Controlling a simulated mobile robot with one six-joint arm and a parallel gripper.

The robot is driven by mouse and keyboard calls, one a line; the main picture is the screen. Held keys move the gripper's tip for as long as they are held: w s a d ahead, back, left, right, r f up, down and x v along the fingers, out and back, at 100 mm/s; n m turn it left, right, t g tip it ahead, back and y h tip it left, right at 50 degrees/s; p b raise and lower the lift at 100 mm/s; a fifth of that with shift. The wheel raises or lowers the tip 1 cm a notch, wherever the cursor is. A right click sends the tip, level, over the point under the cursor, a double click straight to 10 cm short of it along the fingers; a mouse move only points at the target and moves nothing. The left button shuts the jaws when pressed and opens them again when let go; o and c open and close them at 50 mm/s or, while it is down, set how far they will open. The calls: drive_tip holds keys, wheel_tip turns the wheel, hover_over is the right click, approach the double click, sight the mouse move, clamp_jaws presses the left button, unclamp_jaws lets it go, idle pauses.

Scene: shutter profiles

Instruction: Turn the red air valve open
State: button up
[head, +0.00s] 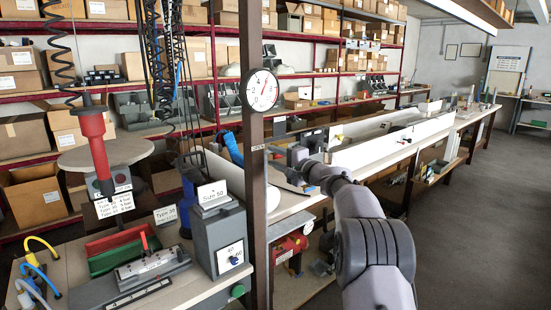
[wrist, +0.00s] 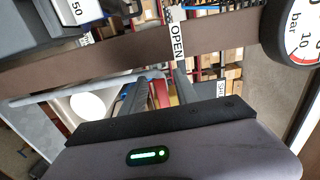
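My gripper (head: 279,151) is beside the brown post (head: 256,200), just below the round gauge (head: 262,90). In the wrist view its two grey fingers (wrist: 165,76) stand apart and point at the post. A red piece (wrist: 162,93) shows in the gap between them; it may be the valve handle or a red shelf part behind, I cannot tell. An OPEN label (wrist: 177,42) is on the post near the fingertips. A second label, partly readable as SHUT (wrist: 221,90), is to the right. The valve body is hidden in both views.
A grey pipe (wrist: 70,98) runs to the fingers in the wrist view. The gauge edge (wrist: 298,35) is close at right. A bench with a grey Size 50 box (head: 219,237) stands left of the post. Open floor (head: 480,220) is at right.

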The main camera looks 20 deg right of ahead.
drive_tip(key=shift+s, duration=0.1)
drive_tip(key=v, duration=1.7)
drive_tip(key=shift+s, duration=0.15)
drive_tip(key=shift+r, duration=0.1)
drive_tip(key=s+a+f+n+g+y, duration=0.1)
drive_tip(key=s+a+n+g, duration=0.25)
drive_tip(key=s+a, duration=0.75)
drive_tip(key=s+a+f+n+g, duration=0.15)
drive_tip(key=s+a+g, duration=0.45)
drive_tip(key=a, duration=0.9)
drive_tip(key=s+f+n+g+h, duration=0.1)
drive_tip(key=s+f, duration=0.3)
drive_tip(key=s, duration=0.7)
drive_tip(key=s+f+n+h, duration=0.3)
drive_tip(key=s+f+h, duration=0.1)
drive_tip(key=s, duration=0.7)
drive_tip(key=shift+f+g, duration=0.35)
drive_tip(key=shift+f, duration=0.4)
